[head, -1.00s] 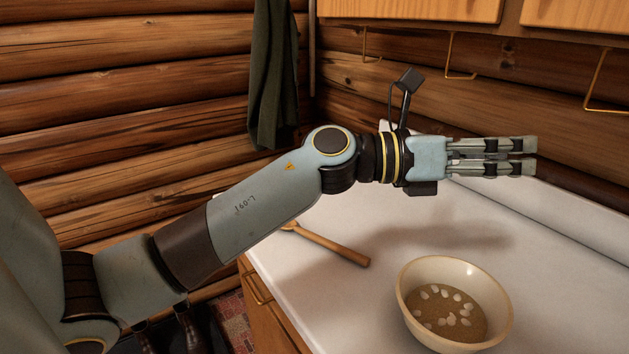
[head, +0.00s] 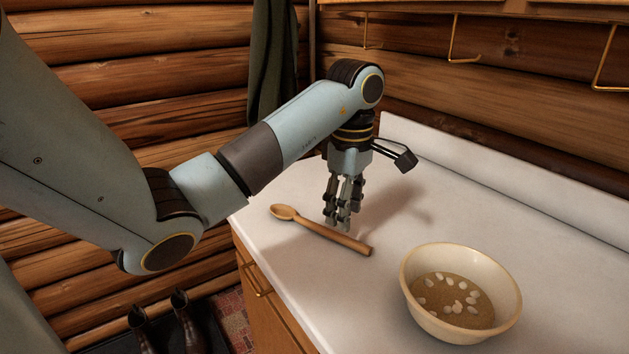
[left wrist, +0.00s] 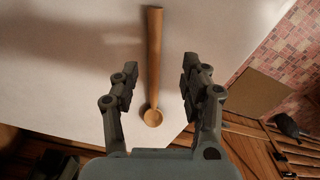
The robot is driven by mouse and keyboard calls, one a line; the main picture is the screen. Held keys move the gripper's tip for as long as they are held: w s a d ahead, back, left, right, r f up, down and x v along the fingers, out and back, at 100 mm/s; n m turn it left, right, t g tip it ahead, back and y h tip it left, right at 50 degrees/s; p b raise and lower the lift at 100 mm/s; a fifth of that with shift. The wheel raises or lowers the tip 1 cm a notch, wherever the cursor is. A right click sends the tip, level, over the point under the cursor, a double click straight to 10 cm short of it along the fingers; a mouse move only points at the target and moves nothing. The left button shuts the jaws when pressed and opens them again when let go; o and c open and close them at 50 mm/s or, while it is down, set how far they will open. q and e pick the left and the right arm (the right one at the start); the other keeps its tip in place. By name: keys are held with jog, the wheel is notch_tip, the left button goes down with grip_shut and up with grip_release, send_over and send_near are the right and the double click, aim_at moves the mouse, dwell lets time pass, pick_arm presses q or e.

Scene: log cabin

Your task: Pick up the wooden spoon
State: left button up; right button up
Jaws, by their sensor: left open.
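The wooden spoon (head: 322,231) lies on the white counter with its bowl end to the left and its handle pointing right toward the bowl. My left gripper (head: 339,222) points down above the counter, just behind the spoon in the head view. In the left wrist view, the spoon (left wrist: 154,62) runs lengthwise between the two fingers of my left gripper (left wrist: 156,88), its bowl end nearer the palm side. The fingers are apart and empty, and the spoon appears below them. My right gripper is not in view.
A cream bowl (head: 412,290) holding brown contents with pale pieces stands right of the spoon. The white counter (head: 480,210) is clear behind it. Log walls, hooks and a dark hanging cloth (head: 270,75) are behind. The counter's front edge is close to the spoon.

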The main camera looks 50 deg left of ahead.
aim_at(346, 237)
pick_arm(q)
jog(key=f, duration=0.4)
jog(key=f+p, duration=0.1)
jog(key=f, duration=0.1)
jog(key=shift+w+a+f, duration=0.2)
jog(key=shift+w+f, duration=0.1)
jog(key=shift+f, duration=0.1)
grip_shut()
